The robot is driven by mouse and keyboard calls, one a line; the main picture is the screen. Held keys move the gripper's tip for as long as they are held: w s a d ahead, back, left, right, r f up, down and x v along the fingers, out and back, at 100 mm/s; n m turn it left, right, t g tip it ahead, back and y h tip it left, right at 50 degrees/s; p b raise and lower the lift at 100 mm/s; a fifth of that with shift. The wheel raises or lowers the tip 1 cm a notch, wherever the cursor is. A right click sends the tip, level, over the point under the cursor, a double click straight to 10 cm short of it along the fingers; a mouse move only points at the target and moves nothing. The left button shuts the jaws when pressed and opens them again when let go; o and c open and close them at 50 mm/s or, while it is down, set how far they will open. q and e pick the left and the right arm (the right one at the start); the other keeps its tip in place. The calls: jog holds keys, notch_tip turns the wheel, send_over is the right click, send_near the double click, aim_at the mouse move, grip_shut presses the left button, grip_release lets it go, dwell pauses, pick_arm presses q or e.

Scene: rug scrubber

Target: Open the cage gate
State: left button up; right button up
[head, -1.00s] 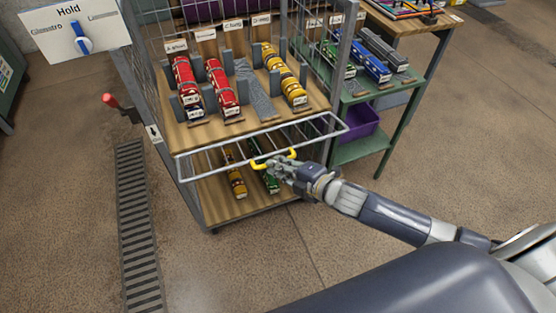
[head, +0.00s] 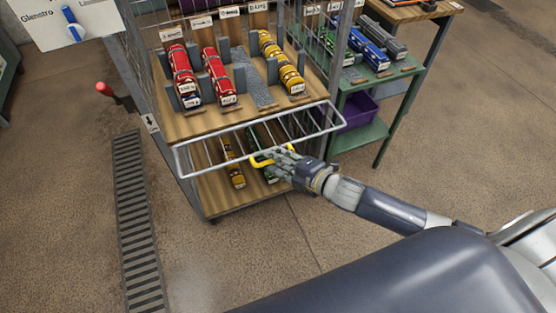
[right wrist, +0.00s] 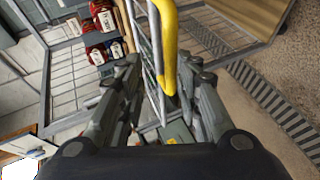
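The cage gate (head: 181,161) is a pale wire panel with a metal frame. It stands out toward me from the cage front, roughly flat, at about the middle shelf. Its yellow handle (head: 259,161) is on the front edge, and also shows in the right wrist view (right wrist: 168,50). My right gripper (head: 279,162) is at this handle. In the right wrist view its fingers (right wrist: 158,85) stand apart on either side of the yellow bar, with visible space around it. Contact is not clear. My left gripper is not in view.
The cage shelf (head: 212,122) holds red and yellow model trains. More trains sit on the lower shelf (head: 213,195). A green side table (head: 357,140) stands right, with a purple bin (head: 358,110). A red lever (head: 105,90) juts out left. A sign (head: 95,18) hangs upper left.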

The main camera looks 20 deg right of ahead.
jog(key=v, duration=1.2)
dwell(0.4)
